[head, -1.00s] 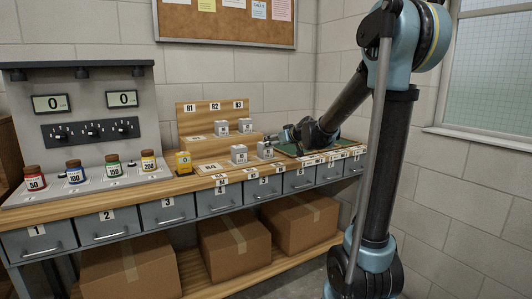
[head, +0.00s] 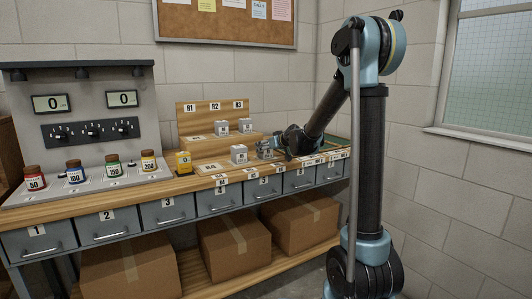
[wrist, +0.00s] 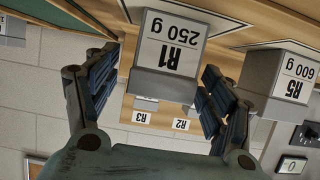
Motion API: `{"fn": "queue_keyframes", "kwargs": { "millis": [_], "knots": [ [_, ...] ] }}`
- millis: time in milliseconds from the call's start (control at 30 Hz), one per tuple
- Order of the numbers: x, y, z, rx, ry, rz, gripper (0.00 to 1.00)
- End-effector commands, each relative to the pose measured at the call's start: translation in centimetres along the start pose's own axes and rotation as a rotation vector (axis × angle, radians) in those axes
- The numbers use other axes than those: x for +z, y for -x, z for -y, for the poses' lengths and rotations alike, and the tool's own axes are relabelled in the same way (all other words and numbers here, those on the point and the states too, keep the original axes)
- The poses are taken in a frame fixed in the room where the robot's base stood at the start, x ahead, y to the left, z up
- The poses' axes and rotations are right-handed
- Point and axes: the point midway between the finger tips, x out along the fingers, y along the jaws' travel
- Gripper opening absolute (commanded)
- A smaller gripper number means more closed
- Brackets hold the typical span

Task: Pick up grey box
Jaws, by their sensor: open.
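A grey box (wrist: 172,52) labelled R1 250 g sits between the fingers of my gripper (wrist: 160,62) in the wrist view, where the picture is upside down. The fingers are open, with a gap visible on each side of the box. In the head view my gripper (head: 275,145) is low over the bench, right beside this grey box (head: 264,152); its fingertips are too small to tell apart there. A second grey box (wrist: 282,80), labelled R5 600 g, stands to the right in the wrist view and to the left in the head view (head: 239,154).
Two more grey boxes (head: 221,128) stand on the wooden riser (head: 200,108) behind. A yellow block (head: 184,163) and several coloured jars (head: 75,171) are farther left. A green mat (head: 335,146) lies right of my gripper. A grey panel with displays (head: 92,130) stands at the left.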

Motion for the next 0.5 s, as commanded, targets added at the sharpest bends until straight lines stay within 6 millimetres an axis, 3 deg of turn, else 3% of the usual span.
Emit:
{"fn": "queue_keyframes", "kwargs": {
  "millis": [200, 500],
  "knots": [
    [0.0, -1.9, 0.0, -0.001, -0.001, 0.000, 0.75],
    [0.0, -2.1, 0.0, 0.000, -0.001, 0.000, 0.75]
  ]
}}
